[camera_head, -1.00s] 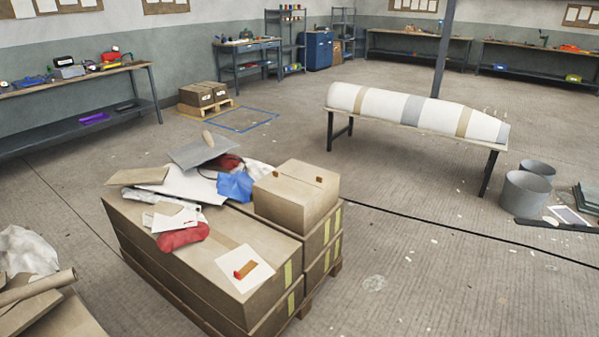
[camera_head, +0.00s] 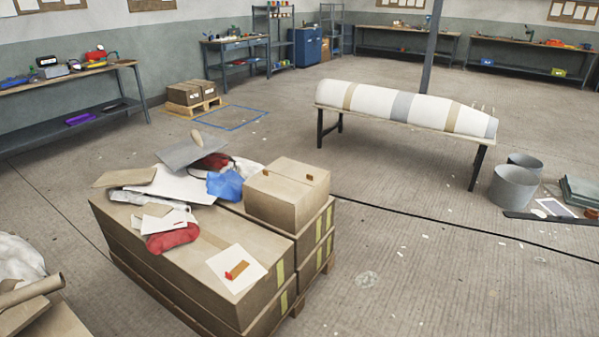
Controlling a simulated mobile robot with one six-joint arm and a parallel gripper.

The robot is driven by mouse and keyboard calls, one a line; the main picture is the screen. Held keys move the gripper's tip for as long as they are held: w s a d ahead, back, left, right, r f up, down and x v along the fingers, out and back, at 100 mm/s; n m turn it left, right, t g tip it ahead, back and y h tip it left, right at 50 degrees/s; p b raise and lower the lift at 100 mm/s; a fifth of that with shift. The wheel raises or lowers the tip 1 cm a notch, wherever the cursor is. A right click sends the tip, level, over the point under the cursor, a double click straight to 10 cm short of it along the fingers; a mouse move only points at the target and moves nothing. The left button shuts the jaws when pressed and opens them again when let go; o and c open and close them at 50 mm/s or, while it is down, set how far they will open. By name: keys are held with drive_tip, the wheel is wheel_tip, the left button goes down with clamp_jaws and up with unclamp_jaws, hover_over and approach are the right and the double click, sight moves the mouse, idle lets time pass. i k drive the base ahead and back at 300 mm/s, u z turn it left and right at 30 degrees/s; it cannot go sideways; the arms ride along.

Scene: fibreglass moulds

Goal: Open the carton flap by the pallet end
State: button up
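A small closed-looking carton (camera_head: 287,194) sits on top of the stacked boxes at the right end of the near pallet (camera_head: 297,308). Its top shows a centre seam and small brown tabs (camera_head: 309,180). Long flat cartons (camera_head: 190,265) lie stacked beside it on the same pallet. A white sheet with a red and orange item (camera_head: 237,270) lies on the long carton near its front end. My gripper is not in view.
Loose sheets, a blue cloth (camera_head: 225,185) and a red bundle (camera_head: 173,237) clutter the long carton's top. A wrapped mould on a table (camera_head: 405,107) and grey buckets (camera_head: 514,187) stand to the right. Open floor (camera_head: 410,270) lies right of the pallet.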

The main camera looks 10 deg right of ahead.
sight(309, 175)
drive_tip(key=u, duration=0.1)
drive_tip(key=i, duration=1.2)
drive_tip(key=z, duration=0.2)
